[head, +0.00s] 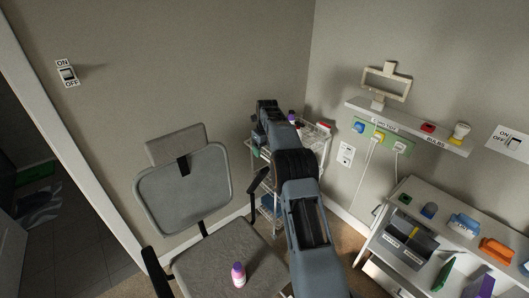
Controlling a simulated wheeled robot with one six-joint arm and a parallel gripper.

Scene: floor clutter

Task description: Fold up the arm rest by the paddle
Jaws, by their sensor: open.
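A grey office chair stands left of my arm, with its backrest (184,190) and seat (215,262) in view. One black arm rest (258,183) sits at the chair's right side, just left of my arm, and looks raised at a slant. The other black arm rest (156,272) is at the lower left, cut by the frame edge. I cannot make out a separate paddle on either. My gripper (267,104) is at the far end of my arm, above and beyond the right arm rest, in front of the cart. It is open and holds nothing visible.
A wire cart (250,150) with items is partly hidden behind my arm. A white table (391,256) with bins and tools stands at right, below a wall shelf (405,125). A dark doorway is at far left.

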